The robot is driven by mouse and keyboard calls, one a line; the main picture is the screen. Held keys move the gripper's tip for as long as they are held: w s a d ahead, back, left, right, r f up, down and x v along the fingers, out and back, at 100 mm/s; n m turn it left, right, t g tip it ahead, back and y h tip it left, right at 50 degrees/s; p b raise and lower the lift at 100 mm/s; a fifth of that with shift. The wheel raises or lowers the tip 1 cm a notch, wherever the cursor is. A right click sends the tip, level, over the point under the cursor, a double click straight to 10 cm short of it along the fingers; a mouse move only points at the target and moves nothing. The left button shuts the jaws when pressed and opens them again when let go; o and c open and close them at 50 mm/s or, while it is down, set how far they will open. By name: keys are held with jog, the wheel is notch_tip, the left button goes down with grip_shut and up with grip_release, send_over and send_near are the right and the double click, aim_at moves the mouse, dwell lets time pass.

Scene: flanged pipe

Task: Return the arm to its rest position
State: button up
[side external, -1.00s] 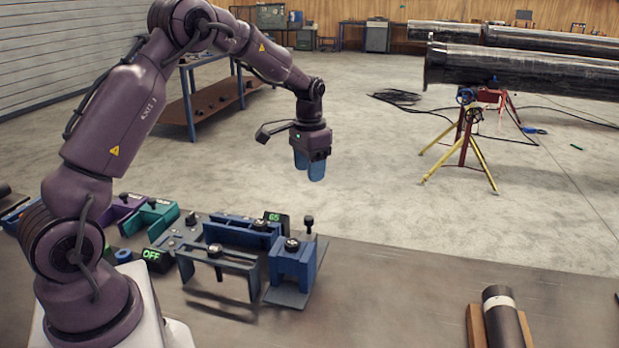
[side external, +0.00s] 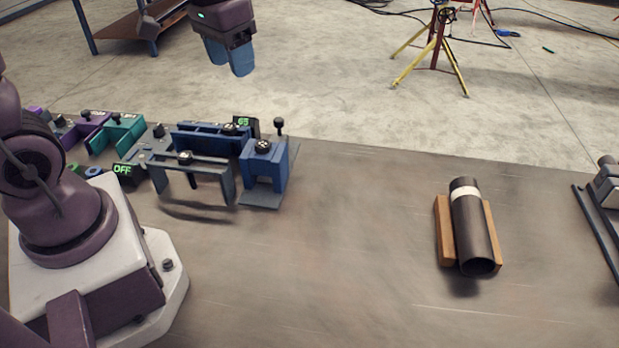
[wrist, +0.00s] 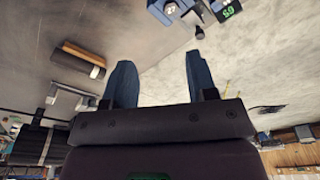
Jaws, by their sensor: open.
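My gripper (side external: 230,68) hangs from my purple arm in the upper left of the side view, its blue fingers pointing down. It is above and behind the blue fixtures, well clear of the bench. In the wrist view my gripper (wrist: 157,62) shows two blue fingers spread apart, with nothing between them. Most of my arm above the wrist is cut off by the top and left edges of the side view.
A dark pipe piece (side external: 470,225) with a white band lies in a wooden cradle (side external: 445,235) on the bench. Blue fixture blocks (side external: 262,172) and a grey bracket (side external: 192,178) stand left of centre. The bench between them and the cradle is clear.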

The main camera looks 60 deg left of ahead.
jog(key=s+d+r+m+t, duration=0.1)
jog(key=s+d+r+t, duration=0.1)
jog(key=s, duration=0.3)
jog(key=s+d+r+m+t, duration=0.1)
jog(key=s+d+r+t, duration=0.1)
jog(key=s+d+r, duration=0.1)
jog(key=shift+s+d+r, duration=0.3)
jog(key=shift+s+d, duration=0.55)
jog(key=shift+s, duration=0.3)
dwell(0.6)
